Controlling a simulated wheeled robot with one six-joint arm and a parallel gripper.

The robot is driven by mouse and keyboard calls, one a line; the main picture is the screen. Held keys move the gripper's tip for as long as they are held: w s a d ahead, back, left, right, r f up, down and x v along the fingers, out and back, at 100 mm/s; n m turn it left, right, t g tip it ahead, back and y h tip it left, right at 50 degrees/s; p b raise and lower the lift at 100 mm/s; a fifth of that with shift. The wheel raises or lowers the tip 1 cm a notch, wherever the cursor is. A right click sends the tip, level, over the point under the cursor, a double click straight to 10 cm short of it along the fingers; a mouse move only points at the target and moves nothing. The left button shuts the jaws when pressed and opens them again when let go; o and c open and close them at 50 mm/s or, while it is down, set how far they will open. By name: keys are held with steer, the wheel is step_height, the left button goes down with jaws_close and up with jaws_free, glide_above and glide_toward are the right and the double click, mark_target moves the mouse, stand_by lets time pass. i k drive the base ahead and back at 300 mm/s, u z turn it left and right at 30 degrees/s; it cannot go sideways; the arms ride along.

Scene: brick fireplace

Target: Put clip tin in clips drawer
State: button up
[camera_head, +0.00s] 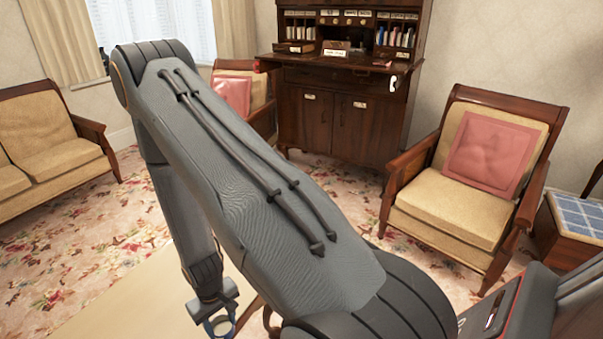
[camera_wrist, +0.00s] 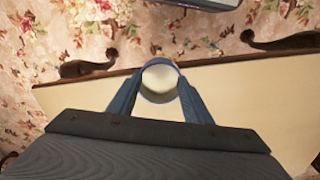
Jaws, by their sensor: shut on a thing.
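My gripper (camera_wrist: 160,96) is shut on a round tin (camera_wrist: 159,79) with a pale cream top, held between its blue fingers above a cream tabletop (camera_wrist: 262,105). I cannot tell whether the tin touches the top. In the head view my gripper (camera_head: 221,322) shows at the bottom, low over the same tabletop, with the tin hardly visible. A dark wooden desk (camera_head: 345,105) stands at the back. Small labelled drawers sit in its upper part, and one box-like drawer (camera_head: 336,49) with a white label appears to stick out. The labels are too small to read.
An armchair with a pink cushion (camera_head: 490,152) stands right of the desk, another chair (camera_head: 232,95) left of it. A sofa (camera_head: 45,150) is at far left, a blue-topped stool (camera_head: 580,222) at far right. Patterned carpet lies open before the desk. My arm hides the middle.

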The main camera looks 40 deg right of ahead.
mark_target(291, 51)
steer(key=k, duration=0.15)
steer(key=z, duration=2.25)
steer(key=i, duration=2.2)
steer(key=u, duration=2.05)
steer(key=i, duration=1.5)
steer(key=z, duration=0.75)
